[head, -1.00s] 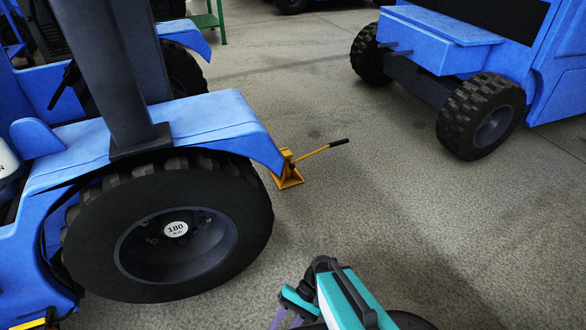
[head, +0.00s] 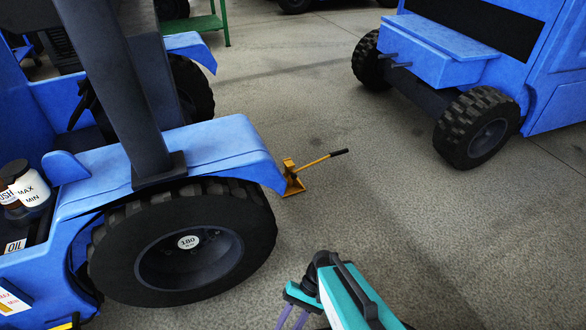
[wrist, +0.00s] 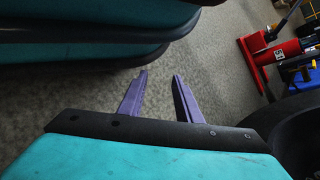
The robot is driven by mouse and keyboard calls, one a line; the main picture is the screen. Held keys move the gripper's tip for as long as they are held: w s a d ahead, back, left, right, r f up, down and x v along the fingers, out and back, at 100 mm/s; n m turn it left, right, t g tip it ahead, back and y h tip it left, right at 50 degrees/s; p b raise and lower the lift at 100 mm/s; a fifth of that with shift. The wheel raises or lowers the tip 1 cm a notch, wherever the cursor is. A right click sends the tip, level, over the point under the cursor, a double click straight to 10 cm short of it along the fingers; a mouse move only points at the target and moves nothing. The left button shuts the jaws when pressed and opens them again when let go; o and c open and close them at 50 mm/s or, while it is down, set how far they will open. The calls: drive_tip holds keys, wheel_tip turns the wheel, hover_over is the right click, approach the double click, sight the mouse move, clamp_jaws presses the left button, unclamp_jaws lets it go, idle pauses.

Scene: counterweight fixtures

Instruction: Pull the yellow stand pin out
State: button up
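A yellow stand (head: 292,180) with a sloping yellow rod and black grip (head: 339,153) is on the floor beside the blue vehicle's front wheel, in the head view. I cannot make out a separate pin on it. My gripper (wrist: 160,78) has two purple fingers, apart with nothing between them, in the wrist view. In the head view, its purple fingers (head: 287,318) are partly cut off at the bottom edge, well short of the stand. A small yellow part (wrist: 306,76) shows at the right of the wrist view; I cannot tell what it is.
The blue vehicle's large wheel (head: 190,245) and fender (head: 215,145) are at left, with bottles (head: 28,185) on it. Another blue vehicle (head: 500,50) stands at upper right. Open floor lies between them. The wrist view shows a red device (wrist: 268,60) at right.

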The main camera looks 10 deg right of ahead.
drive_tip(key=s+d+r+n+h+p, duration=0.1)
drive_tip(key=d+r+p, duration=0.3)
drive_tip(key=r+p, duration=1)
drive_tip(key=d+r+h+p, duration=0.3)
drive_tip(key=d+r+p, duration=0.2)
drive_tip(key=r+p, duration=0.8)
drive_tip(key=s+d+r+n+t+h+p, duration=0.1)
drive_tip(key=d+r+h+p, duration=0.2)
drive_tip(key=r+p, duration=1.1)
drive_tip(key=d+p, duration=0.1)
drive_tip(key=p, duration=0.8)
drive_tip(key=shift+s+d+r+n+p, duration=0.15)
drive_tip(key=shift+s+r+n+p, duration=0.15)
drive_tip(key=shift+s+r, duration=0.05)
drive_tip(key=shift+s, duration=0.1)
